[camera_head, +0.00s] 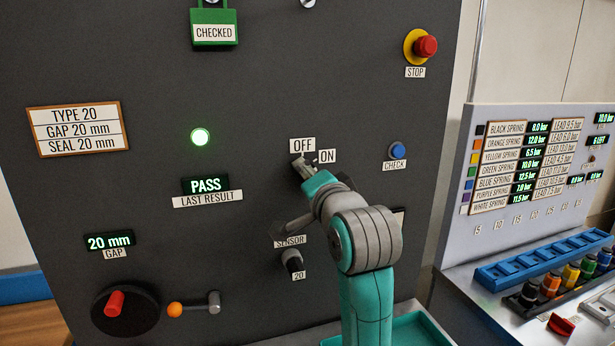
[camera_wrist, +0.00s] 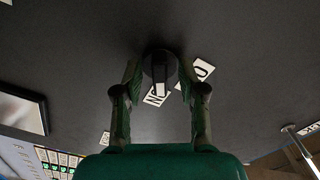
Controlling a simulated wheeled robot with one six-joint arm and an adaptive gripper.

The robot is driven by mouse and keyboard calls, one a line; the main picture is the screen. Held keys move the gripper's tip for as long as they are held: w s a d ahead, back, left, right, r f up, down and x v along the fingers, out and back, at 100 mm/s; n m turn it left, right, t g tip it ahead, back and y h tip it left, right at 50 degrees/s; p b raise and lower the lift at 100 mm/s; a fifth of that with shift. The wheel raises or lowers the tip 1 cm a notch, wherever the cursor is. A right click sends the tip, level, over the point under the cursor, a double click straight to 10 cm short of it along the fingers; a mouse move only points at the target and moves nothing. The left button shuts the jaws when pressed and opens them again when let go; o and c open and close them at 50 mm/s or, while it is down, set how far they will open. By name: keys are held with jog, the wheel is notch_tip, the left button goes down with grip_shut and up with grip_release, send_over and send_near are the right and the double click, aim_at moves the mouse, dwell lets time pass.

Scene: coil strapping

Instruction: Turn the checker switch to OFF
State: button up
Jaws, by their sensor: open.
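The checker switch (camera_wrist: 158,64) is a dark round knob with a short handle on the grey panel. In the wrist view it sits between the two fingers of my gripper (camera_wrist: 160,80), which is open around it. I cannot tell whether either finger touches it. The ON label (camera_wrist: 155,95) and the OFF label (camera_wrist: 203,70) appear turned over beside it. The knob's handle appears to point towards the ON label. In the head view my gripper (camera_head: 303,172) is at the panel just below the OFF label (camera_head: 302,145) and ON label (camera_head: 327,156), largely hiding the switch.
A blue CHECK button (camera_head: 397,150) and a red STOP button (camera_head: 425,46) are on the right. A SENSOR knob (camera_head: 292,262) is below the switch. A green light (camera_head: 200,137) is lit and the result display (camera_head: 205,185) reads PASS. A spring rack panel (camera_head: 540,190) stands at right.

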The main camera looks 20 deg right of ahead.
jog(key=shift+w, duration=0.1)
grip_shut()
jog(key=shift+n, duration=0.4)
jog(key=n, duration=1.1)
jog(key=shift+d+f, duration=0.15)
dwell(0.5)
grip_release()
